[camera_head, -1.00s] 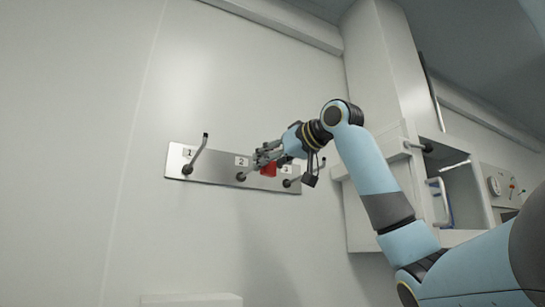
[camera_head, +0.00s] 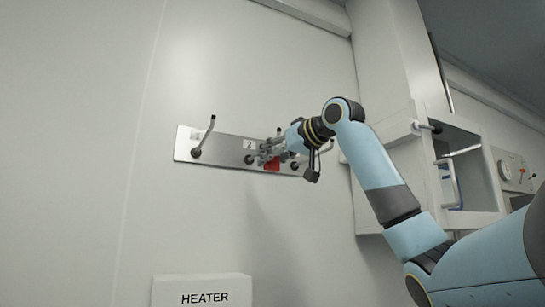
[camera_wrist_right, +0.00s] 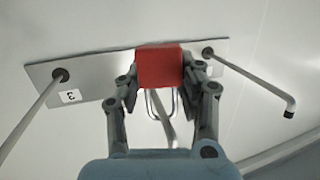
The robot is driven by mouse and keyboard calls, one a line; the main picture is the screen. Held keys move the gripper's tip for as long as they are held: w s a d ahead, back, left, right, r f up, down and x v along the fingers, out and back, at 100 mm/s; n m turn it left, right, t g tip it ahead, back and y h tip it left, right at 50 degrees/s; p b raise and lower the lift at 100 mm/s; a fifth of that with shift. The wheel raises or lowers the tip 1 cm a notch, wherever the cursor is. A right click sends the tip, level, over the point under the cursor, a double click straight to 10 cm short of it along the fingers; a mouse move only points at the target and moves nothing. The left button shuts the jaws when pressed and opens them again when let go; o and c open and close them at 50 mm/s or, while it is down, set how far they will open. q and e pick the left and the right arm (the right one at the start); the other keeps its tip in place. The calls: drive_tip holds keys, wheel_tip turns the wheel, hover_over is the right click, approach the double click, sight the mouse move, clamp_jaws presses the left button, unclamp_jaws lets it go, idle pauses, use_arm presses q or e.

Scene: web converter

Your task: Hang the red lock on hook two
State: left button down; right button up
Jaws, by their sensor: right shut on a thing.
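The red lock (camera_head: 272,165) is in the jaws of my right gripper (camera_head: 266,154), in front of the hook plate (camera_head: 226,148) on the wall. In the right wrist view, the red lock body (camera_wrist_right: 160,67) sits between the fingers of the right gripper (camera_wrist_right: 160,82). Its thin shackle and the rod of hook two (camera_wrist_right: 166,125) overlap there; I cannot tell whether the rod passes through the shackle. The base of hook two (camera_head: 250,159) shows just left of the lock, under label 2. My left gripper is not in view.
Hook one (camera_head: 204,138) is at the plate's left end and bare. Hook three (camera_head: 295,166) is close to the right of the gripper. A box marked HEATER (camera_head: 203,291) is below the plate. An open cabinet (camera_head: 455,180) is at the right.

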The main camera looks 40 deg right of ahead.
idle(0.3)
drive_tip(key=o, duration=1.3)
drive_tip(key=shift+c, duration=0.2)
drive_tip(key=s+r, duration=0.1)
drive_tip(key=s, duration=0.6)
drive_tip(key=shift+s+a, duration=0.15)
drive_tip(key=shift+s, duration=0.05)
